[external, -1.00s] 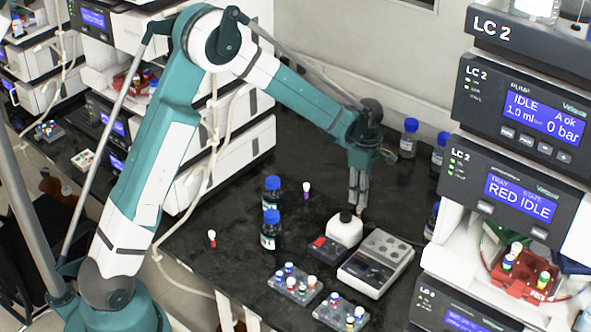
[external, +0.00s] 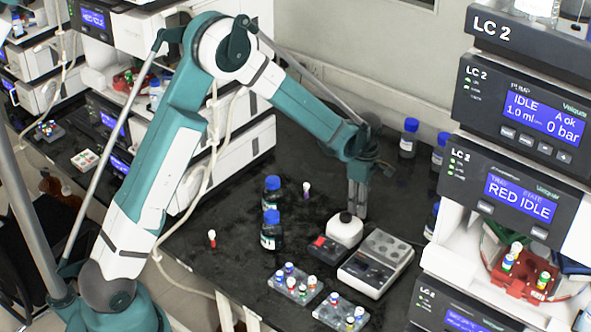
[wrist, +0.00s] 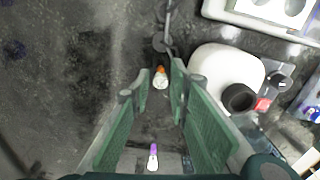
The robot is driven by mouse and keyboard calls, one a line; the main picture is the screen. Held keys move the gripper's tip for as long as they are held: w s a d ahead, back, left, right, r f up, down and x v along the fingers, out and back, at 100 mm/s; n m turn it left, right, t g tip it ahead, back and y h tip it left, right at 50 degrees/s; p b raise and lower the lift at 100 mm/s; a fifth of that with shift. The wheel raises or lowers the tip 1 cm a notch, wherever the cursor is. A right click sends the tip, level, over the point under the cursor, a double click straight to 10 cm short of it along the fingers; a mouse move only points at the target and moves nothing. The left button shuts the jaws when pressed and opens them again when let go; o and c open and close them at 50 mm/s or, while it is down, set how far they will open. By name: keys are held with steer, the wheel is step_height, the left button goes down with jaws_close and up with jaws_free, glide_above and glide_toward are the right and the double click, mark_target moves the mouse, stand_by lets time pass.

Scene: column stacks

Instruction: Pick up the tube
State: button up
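My gripper (wrist: 161,80) is open, with a finger on each side of the tube and narrow gaps between. In the external view my gripper (external: 357,214) points down at the bench behind the white bottle.
A white bottle with a black cap (wrist: 215,72) is close to my right finger. A grey-white device (external: 377,263) and racks of vials (external: 295,287) stand in front. Blue-capped bottles (external: 271,230) stand to the left. Stacked LC modules (external: 515,200) rise at the right.

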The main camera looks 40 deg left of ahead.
steer(key=shift+f, duration=1.6)
steer(key=shift+c, duration=0.3)
steer(key=c, duration=0.4)
steer(key=shift+o, duration=0.2)
steer(key=shift+r, duration=0.1)
steer(key=shift+r+p, duration=0.55)
steer(key=shift+r, duration=4.4)
